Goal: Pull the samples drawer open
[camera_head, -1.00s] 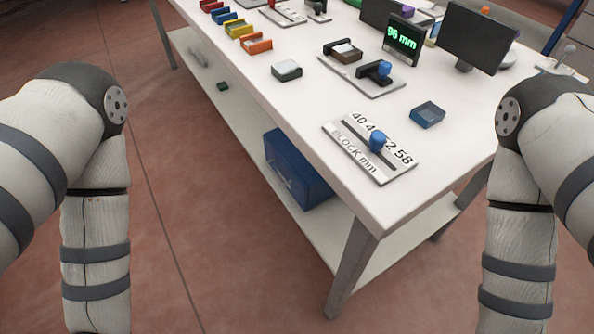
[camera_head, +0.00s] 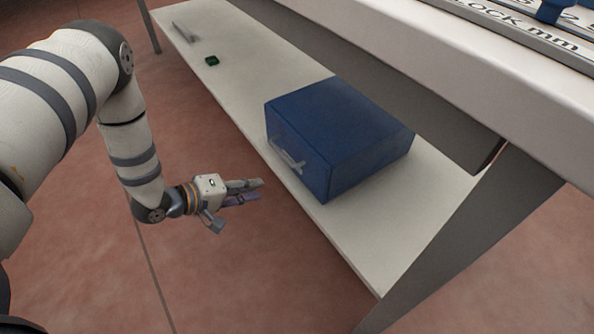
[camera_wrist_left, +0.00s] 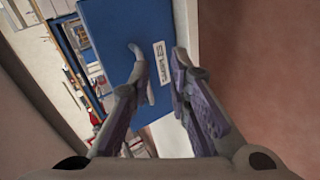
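The samples drawer is the front of a blue box (camera_head: 345,135) on the lower shelf. A pale bar handle (camera_head: 285,157) is on its front face, which looks flush with the box. My left gripper (camera_head: 260,190) is in front of and a little below the handle, apart from it, fingers pointing towards the box. In the left wrist view, the blue front (camera_wrist_left: 112,38) with a white label (camera_wrist_left: 160,62) lies beyond the fingers. My right gripper is not in view.
The lower shelf (camera_head: 270,60) also holds a small green item (camera_head: 211,61) and a grey bar (camera_head: 183,32). The white tabletop (camera_head: 440,75) overhangs the box, and a grey table leg (camera_head: 465,245) stands at right. The floor in front is clear.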

